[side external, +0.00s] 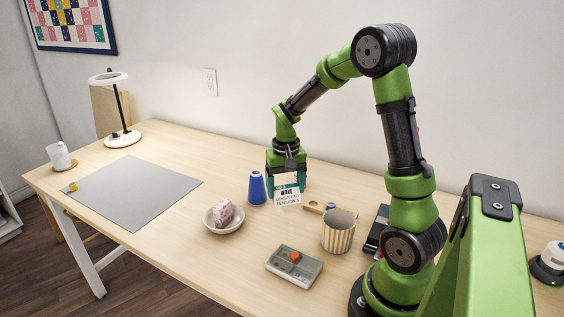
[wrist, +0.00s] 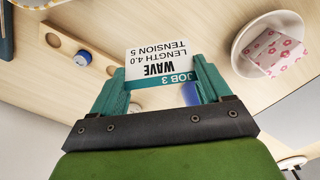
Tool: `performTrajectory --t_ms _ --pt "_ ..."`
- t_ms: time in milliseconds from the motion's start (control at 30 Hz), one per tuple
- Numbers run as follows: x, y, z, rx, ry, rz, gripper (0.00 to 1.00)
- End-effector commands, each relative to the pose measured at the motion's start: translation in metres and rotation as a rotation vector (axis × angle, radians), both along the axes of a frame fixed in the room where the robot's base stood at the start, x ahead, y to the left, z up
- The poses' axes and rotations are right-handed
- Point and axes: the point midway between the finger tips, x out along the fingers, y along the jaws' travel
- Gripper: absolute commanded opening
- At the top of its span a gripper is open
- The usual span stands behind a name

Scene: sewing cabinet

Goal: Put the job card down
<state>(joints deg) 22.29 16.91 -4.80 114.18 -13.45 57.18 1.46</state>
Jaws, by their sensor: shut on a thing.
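The job card (side external: 288,196) is a small white card with a teal band and dark print. In the wrist view the job card (wrist: 158,62) reads JOB 3, WAVE, LENGTH 4.0, TENSION 5, upside down. My gripper (side external: 286,186) is shut on it, with one teal finger at each side edge of the card in the wrist view (wrist: 158,82). The card stands roughly upright, low over the table, just right of a blue cone (side external: 257,188). I cannot tell whether its lower edge touches the table.
A white bowl (side external: 206,224) with a pink patterned bundle (side external: 224,211) stands at front left. The grey mat (side external: 140,190) at left is mostly bare.

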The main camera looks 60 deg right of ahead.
Motion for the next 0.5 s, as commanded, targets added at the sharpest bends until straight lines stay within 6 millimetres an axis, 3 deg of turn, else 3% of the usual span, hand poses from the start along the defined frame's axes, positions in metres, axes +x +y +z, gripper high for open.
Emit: performTrajectory --t_ms 100,500 --pt "-0.001 0.000 -0.023 0.003 0.004 -0.001 0.50" --pt "-0.001 0.000 -0.069 0.002 0.004 -0.005 0.50"
